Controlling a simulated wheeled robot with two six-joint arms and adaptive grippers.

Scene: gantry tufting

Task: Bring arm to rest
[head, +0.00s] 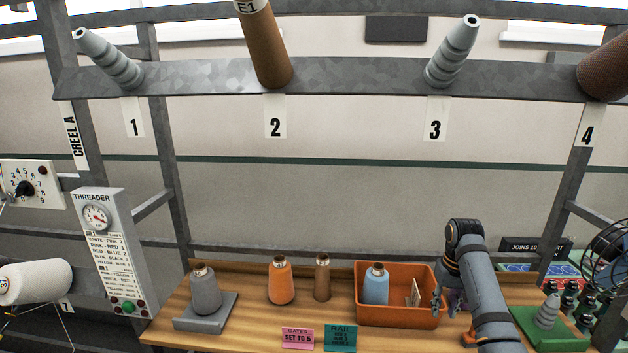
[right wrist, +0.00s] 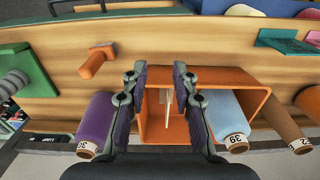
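My right arm (head: 484,290) comes in from the lower right in the head view, with its right gripper (head: 447,302) low beside the right end of the orange bin (head: 398,317). In the right wrist view the gripper (right wrist: 160,70) has its two fingers apart, with nothing held between them. The bin (right wrist: 262,103) shows past and between the fingers. A purple cone (right wrist: 97,122) lies left of the fingers in that view; in the head view the gripper mostly hides it. My left gripper is in neither view.
The bin holds a light blue cone (head: 375,285) and a white card (head: 413,294). Orange (head: 281,284), brown (head: 322,279) and grey (head: 205,291) cones stand left along the table. A green tray (head: 560,336) is right of my arm. The creel rail (head: 350,80) crosses above.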

